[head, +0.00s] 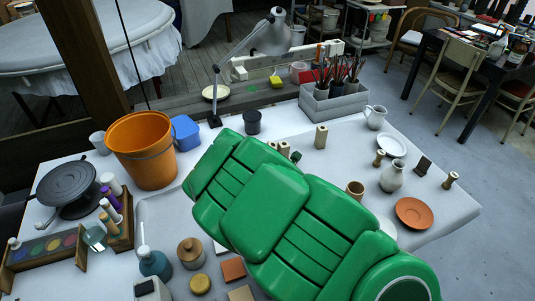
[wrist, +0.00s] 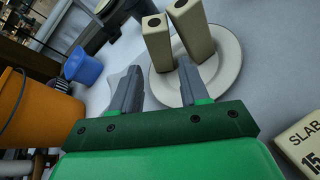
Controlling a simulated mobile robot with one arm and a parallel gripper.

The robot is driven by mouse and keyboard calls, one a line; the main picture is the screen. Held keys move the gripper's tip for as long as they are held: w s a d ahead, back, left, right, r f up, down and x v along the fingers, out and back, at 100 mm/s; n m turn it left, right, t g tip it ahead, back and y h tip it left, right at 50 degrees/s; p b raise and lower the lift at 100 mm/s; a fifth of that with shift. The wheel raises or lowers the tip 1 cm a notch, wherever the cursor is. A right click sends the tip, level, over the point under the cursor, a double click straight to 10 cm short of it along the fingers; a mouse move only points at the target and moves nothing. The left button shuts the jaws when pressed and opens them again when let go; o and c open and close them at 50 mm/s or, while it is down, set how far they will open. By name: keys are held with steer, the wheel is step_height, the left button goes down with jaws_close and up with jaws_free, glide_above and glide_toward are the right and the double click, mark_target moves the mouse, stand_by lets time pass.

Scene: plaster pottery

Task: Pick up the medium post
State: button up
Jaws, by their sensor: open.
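Two cream square posts with dark holes in their tops stand upright on a pale round plate (wrist: 228,72) in the wrist view. The left post (wrist: 157,44) looks shorter than the right post (wrist: 191,30). I cannot tell for sure which is the medium one. My gripper (wrist: 158,72) is open and empty, its grey fingers pointing toward the posts, the right finger close to the right post's base. In the head view my green arm hides most of the gripper and plate; the post tops (head: 284,148) show just behind it. Another cream post (head: 321,136) stands farther right.
A cream block marked SLAB 15 (wrist: 304,143) lies right of my gripper. An orange bucket (head: 143,152) and blue container (head: 186,132) stand left. A grey brush box (head: 334,103) is behind. A vase (head: 393,176) and terracotta saucer (head: 414,213) are right.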

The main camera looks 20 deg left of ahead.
steer(key=shift+x, duration=3.55)
steer(key=shift+s+a+f, duration=0.1)
steer(key=shift+s+f, duration=0.05)
jaws_close()
